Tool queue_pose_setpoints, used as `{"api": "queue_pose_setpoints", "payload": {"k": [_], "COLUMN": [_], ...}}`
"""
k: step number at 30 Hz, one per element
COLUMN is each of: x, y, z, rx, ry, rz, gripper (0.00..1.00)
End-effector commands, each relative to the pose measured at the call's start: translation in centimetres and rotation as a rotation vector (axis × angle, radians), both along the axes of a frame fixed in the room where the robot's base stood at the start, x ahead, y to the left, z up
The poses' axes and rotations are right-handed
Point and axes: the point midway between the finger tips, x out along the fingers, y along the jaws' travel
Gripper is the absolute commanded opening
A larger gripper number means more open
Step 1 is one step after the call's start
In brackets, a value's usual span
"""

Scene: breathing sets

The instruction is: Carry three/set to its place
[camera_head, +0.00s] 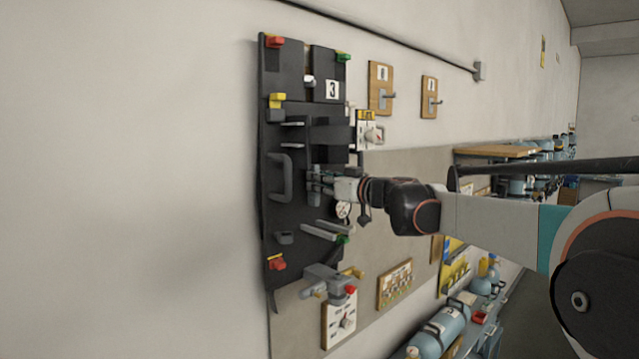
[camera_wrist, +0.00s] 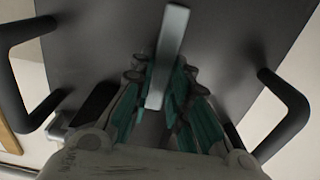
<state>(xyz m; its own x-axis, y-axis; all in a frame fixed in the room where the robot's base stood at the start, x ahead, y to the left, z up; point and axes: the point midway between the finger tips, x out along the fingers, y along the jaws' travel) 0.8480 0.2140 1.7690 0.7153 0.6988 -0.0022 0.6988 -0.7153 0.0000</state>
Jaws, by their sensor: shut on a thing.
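The set marked 3 is a tall black backplate (camera_head: 275,215) with a white "3" label, a side handle, and red, green and yellow clips at its corners. It is upright, slightly tilted, in front of the pale wall; I cannot tell whether it touches the wall. My gripper (camera_head: 318,186) reaches it from the right, at its middle. In the wrist view, the plate (camera_wrist: 225,40) fills the background with a black handle on each side. My gripper's green-padded fingers (camera_wrist: 158,88) are shut on a light grey bar (camera_wrist: 172,45) of the set.
Two wooden hook boards (camera_head: 380,88) (camera_head: 430,98) hang on the wall at the upper right. A valve box (camera_head: 369,131) sits beside the set, and a gauge board (camera_head: 340,320) is below. The wall left of the set is bare.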

Motion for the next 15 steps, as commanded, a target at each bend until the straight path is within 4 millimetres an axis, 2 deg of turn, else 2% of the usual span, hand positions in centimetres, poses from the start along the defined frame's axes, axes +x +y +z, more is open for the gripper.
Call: {"api": "queue_pose_setpoints", "payload": {"k": [1,2,4,5,15], "x": [-0.01,-0.01,-0.01,-0.01,-0.02], "y": [0.00,0.00,0.00,0.00,-0.10], "z": [0.15,0.15,0.14,0.13,-0.14], "rx": [0.002,0.002,0.001,0.001,-0.001], "ry": [-0.001,-0.001,0.000,0.000,0.000], "rz": [0.000,0.000,0.000,0.000,0.000], "gripper": [0.00,0.21,0.37,0.40,0.40]}}
